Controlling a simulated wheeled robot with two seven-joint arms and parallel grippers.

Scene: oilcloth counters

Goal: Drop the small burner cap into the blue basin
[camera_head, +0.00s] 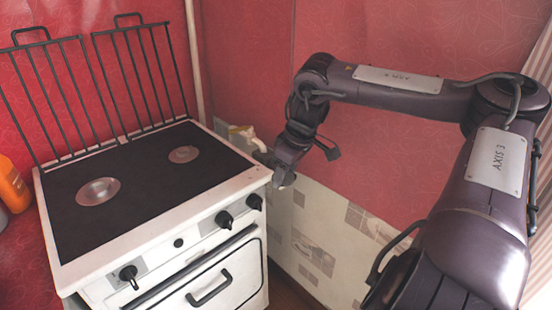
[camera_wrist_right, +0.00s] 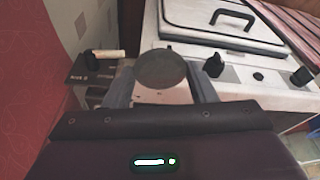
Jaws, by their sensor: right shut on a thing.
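My right gripper (camera_head: 280,180) is beside the right edge of the stove (camera_head: 155,222), in front of the red wall. The right wrist view shows its two fingers (camera_wrist_right: 161,88) shut on a round dark-grey disc, the small burner cap (camera_wrist_right: 161,68). In the head view I cannot make out the cap at the gripper. Two silvery burners show on the black stove top, a larger one (camera_head: 98,191) at front left and a smaller one (camera_head: 184,154) at back right. The blue basin is not visible in either view. My left gripper is not in view.
Black rack-like grates (camera_head: 95,85) stand upright behind the stove top. An orange bottle (camera_head: 12,186) stands at the far left. A pale pipe fitting (camera_head: 248,137) is by the wall behind my right gripper. Black knobs (camera_head: 224,219) line the stove front, above an oven handle (camera_head: 209,290).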

